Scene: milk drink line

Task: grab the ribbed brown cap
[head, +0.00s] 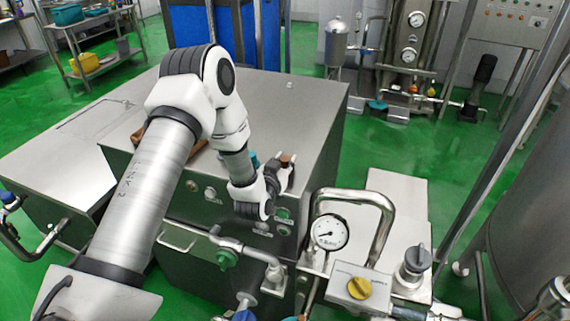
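A small brown cap (287,158) shows at the front edge of the steel cabinet top, right at the fingers of my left gripper (281,170). Its ribbing is too small to make out. My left arm comes in from the left and bends down over the cabinet. The fingers are at the cap, but I cannot tell whether they are closed on it. My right gripper is not in view.
The steel cabinet top (300,100) is mostly clear. A brown object is partly hidden behind my arm. A pressure gauge (330,232), a curved pipe (385,225), a yellow knob (359,288) and a grey knob (417,258) stand close on the right.

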